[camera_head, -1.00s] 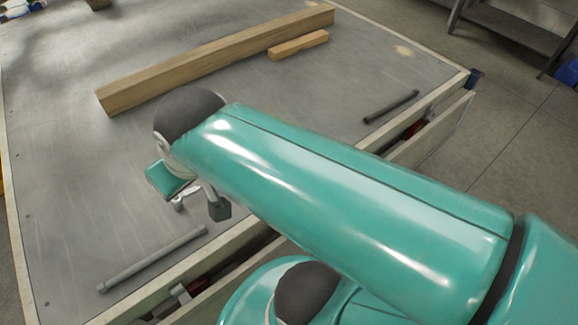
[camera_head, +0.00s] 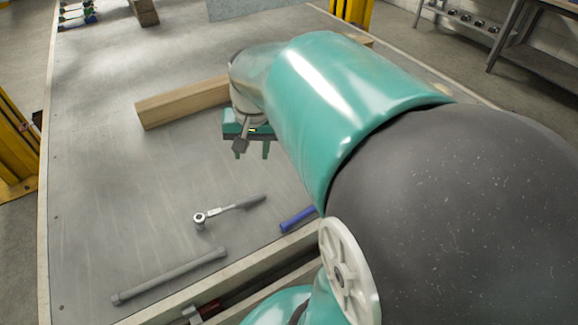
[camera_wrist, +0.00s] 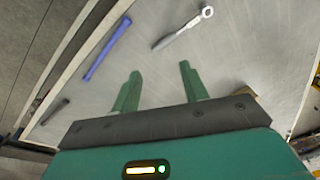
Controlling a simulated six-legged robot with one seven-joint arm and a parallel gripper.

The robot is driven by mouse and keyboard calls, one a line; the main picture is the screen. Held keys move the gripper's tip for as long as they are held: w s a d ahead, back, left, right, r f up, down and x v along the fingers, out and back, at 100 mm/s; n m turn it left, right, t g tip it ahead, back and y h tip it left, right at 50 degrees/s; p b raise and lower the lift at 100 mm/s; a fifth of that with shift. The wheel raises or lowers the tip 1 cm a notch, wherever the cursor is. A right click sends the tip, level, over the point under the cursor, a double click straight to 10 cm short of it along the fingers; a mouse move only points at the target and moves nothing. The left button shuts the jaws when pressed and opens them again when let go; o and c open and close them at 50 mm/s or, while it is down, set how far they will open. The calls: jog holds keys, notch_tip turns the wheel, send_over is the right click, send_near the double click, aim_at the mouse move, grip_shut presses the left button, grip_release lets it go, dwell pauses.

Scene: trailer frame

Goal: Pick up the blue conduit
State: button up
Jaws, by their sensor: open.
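The blue conduit (camera_head: 298,218) is a thin blue rod lying on the grey tabletop near its front edge. In the head view my arm hides its right end. In the wrist view the blue conduit (camera_wrist: 106,47) lies to the upper left of my fingers, apart from them. My gripper (camera_head: 253,152) is above the table, farther back than the conduit. In the wrist view my gripper (camera_wrist: 159,72) has its two green fingers spread, with nothing between them.
A ratchet wrench (camera_head: 230,209) lies left of the conduit, and a grey rod (camera_head: 170,275) lies near the front edge. A wooden beam (camera_head: 185,103) lies farther back. In the wrist view a dark rod (camera_wrist: 55,112) lies near the table edge.

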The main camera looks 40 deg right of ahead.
jog(key=s+d+f+m+y, duration=0.2)
jog(key=d+f+m, duration=0.2)
jog(key=d+f, duration=0.4)
jog(key=s+d+f+m+g+y, duration=0.1)
jog(key=s+d+f+m, duration=0.25)
jog(key=d+f, duration=0.45)
jog(key=s+d+f+m+y, duration=0.15)
jog(key=d+f+m, duration=0.3)
jog(key=d, duration=0.65)
jog(key=x, duration=0.8)
jog(key=shift+s+f, duration=0.1)
jog(key=shift+f, duration=0.05)
jog(key=shift+x, duration=2.75)
grip_shut()
